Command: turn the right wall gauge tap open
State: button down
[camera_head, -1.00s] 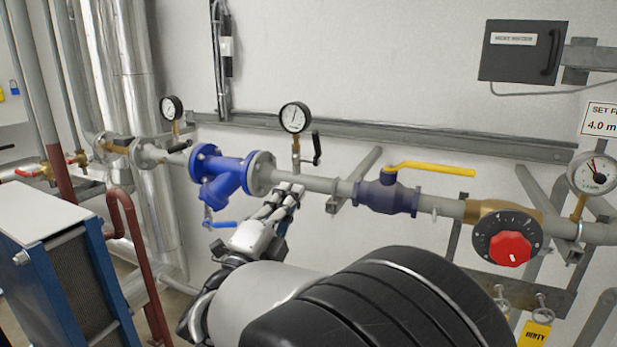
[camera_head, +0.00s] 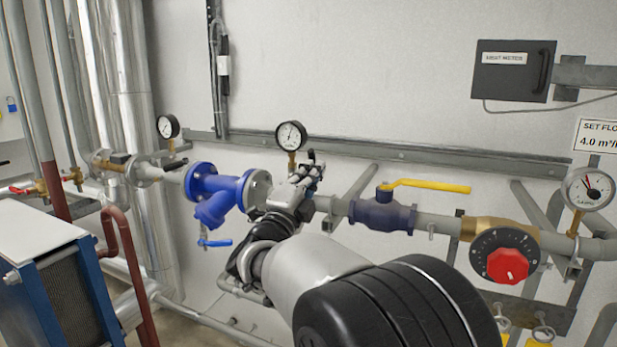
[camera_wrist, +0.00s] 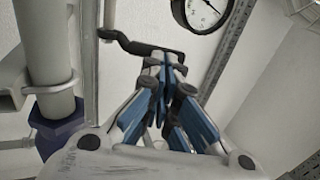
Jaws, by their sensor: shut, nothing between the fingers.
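The middle wall gauge (camera_head: 291,135), with a white dial and black rim, stands on a brass stem above the grey pipe (camera_head: 335,206). Its small black tap lever shows in the wrist view (camera_wrist: 140,45), running across just beyond my fingertips, with the gauge (camera_wrist: 203,12) at the upper right. My gripper (camera_wrist: 165,62) is shut and empty, its fingertips close to the lever; I cannot tell whether they touch. In the head view my gripper (camera_head: 312,168) is just right of the gauge stem and hides most of the tap.
A blue strainer (camera_head: 218,195) is on the left and a yellow-handled valve (camera_head: 385,212) on the right of the pipe. A red-knobbed valve (camera_head: 508,265) and another gauge (camera_head: 588,188) are farther right. A smaller gauge (camera_head: 168,126) is at the left. A wall rail (camera_head: 430,155) runs behind.

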aim_at(315, 160)
jog(key=w+r+g+p, duration=0.1)
jog(key=p, duration=0.2)
jog(key=w+r+g+y+p, duration=0.1)
jog(key=g+p, duration=0.1)
jog(key=p, duration=0.1)
jog(key=shift+d, duration=0.4)
dwell(0.3)
